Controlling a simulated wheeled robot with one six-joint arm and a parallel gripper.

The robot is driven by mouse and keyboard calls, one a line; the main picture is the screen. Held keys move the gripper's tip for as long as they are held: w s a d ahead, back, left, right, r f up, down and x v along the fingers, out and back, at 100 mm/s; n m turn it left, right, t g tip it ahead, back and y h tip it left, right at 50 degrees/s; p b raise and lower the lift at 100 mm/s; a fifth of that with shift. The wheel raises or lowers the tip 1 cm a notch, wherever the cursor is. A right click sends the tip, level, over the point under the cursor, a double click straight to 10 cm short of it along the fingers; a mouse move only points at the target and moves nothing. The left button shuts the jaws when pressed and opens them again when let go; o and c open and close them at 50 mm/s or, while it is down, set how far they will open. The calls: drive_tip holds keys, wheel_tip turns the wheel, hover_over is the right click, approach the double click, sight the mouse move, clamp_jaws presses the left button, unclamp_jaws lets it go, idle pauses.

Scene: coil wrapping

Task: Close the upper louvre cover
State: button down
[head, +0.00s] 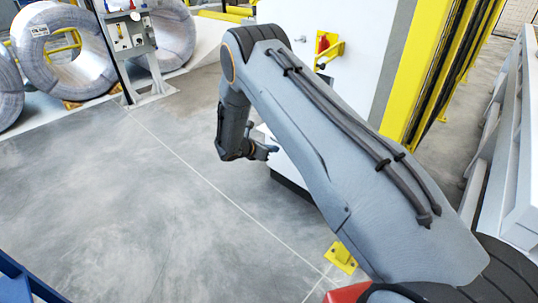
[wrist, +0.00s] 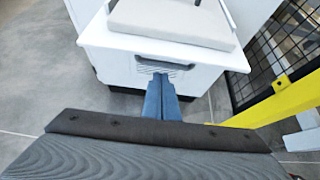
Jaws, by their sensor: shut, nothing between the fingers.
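In the wrist view a white cabinet (wrist: 105,55) stands ahead of my gripper (wrist: 162,80). A pale, flat cover-like panel (wrist: 175,20) juts out at its top; I cannot tell for sure that this is the upper louvre cover. Below it are a dark recessed slot (wrist: 140,60) and a small patch of fine slats, partly hidden behind my fingertips. My fingers are together with nothing between them, pointing at the slats; I cannot tell if they touch. In the head view my gripper (head: 265,151) is beside the cabinet, mostly hidden by my arm.
In the head view a yellow frame (head: 420,75) stands right of a white wall panel with a red switch (head: 323,42). Large coils (head: 65,45) and a control post (head: 130,40) stand at the back left. The wrist view shows black mesh fencing (wrist: 285,50) and a yellow rail. Floor at left is clear.

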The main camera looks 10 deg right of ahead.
drive_tip(key=shift+d+r, duration=0.1)
drive_tip(key=shift+r, duration=0.4)
drive_tip(key=shift+r, duration=0.15)
